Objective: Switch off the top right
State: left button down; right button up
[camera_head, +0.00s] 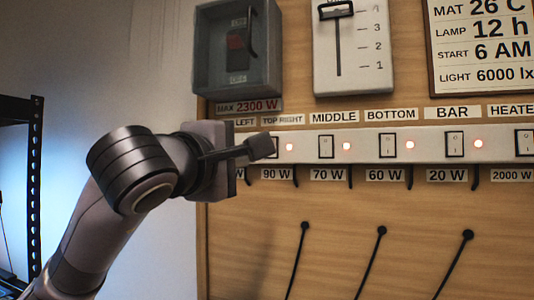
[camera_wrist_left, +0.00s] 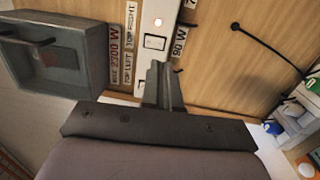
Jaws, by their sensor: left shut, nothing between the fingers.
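The white power strip (camera_head: 430,144) runs across the wooden board with several rocker switches and lit red lamps. Under the TOP RIGHT label (camera_head: 283,120), the top right lamp (camera_head: 289,147) glows red. Its switch is mostly hidden behind my left gripper (camera_head: 262,147) in the head view. In the left wrist view the top right switch (camera_wrist_left: 155,42) shows plainly, with its lit lamp (camera_wrist_left: 158,22) above. My left gripper (camera_wrist_left: 160,78) is shut and empty, its fingertips close to this switch; I cannot tell whether they touch. The top left switch is hidden behind my gripper. My right gripper is not in view.
A grey box with a red switch (camera_head: 237,45) is above left. A slider panel (camera_head: 353,45) and a sign (camera_head: 484,45) are at the top. The middle switch (camera_head: 326,146) is right of my gripper. Cables hang below the strip.

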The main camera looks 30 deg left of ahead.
pick_arm(q)
jog(key=shift+s+a+r+n+y, duration=0.4)
jog(key=shift+s+a+r+y, duration=0.1)
jog(key=shift+a+r+y, duration=0.15)
jog(key=shift+w, duration=0.15)
jog(key=p+x, duration=0.4)
jog(key=x, duration=1)
